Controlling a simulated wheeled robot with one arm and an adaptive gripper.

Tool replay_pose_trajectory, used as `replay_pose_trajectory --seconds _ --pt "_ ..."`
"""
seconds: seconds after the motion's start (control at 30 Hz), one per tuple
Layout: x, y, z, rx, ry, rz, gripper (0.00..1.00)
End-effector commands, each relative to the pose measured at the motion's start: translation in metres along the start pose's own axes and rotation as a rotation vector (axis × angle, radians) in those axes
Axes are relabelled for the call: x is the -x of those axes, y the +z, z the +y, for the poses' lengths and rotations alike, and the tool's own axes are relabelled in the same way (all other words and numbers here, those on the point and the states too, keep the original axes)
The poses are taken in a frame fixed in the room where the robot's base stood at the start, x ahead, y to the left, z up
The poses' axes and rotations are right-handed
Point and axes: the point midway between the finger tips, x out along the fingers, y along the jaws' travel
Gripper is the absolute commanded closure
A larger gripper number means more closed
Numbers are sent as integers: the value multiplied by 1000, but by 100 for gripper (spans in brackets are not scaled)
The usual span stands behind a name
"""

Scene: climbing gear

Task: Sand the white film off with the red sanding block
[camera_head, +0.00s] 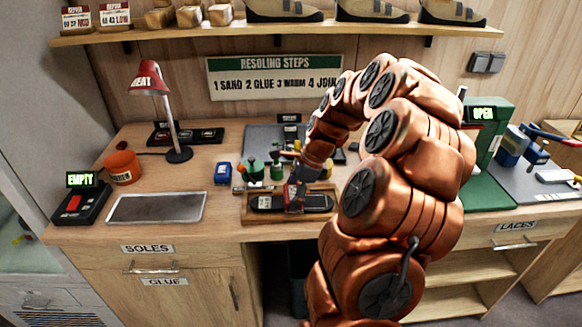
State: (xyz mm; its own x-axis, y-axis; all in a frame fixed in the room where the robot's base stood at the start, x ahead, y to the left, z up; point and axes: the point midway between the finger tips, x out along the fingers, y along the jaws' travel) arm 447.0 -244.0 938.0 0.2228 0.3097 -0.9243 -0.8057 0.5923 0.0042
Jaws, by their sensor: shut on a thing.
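My gripper (297,188) is shut on the red sanding block (293,204), which shows only in part beneath the fingers. The block is at the middle of a dark shoe sole (318,202) in a shallow wooden tray (250,219) near the bench's front edge. Block and sole look to be touching, but the contact is too small to be sure. A pale patch (265,201) shows on the sole left of the block; I cannot tell whether it is white film. My gripper and the block hide the middle of the sole.
Green-topped bottles (255,172) stand close behind the tray. A blue item (222,174), a grey plate (156,208), an orange pot (122,167) and a red lamp (148,82) are to the left. A green machine (487,187) stands right of my arm.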

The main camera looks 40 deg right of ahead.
Motion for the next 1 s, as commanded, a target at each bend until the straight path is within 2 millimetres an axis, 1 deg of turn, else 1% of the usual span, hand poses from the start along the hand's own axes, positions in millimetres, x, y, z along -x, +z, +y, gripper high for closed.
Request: replay_pose_trajectory --seconds 0.1,0.6,0.8,1.0 --pt "26 11 -2 2 -10 0 46" --pt "63 30 0 9 -1 0 46" --pt "73 36 0 10 2 -1 46" --pt "73 36 0 10 2 -1 46"
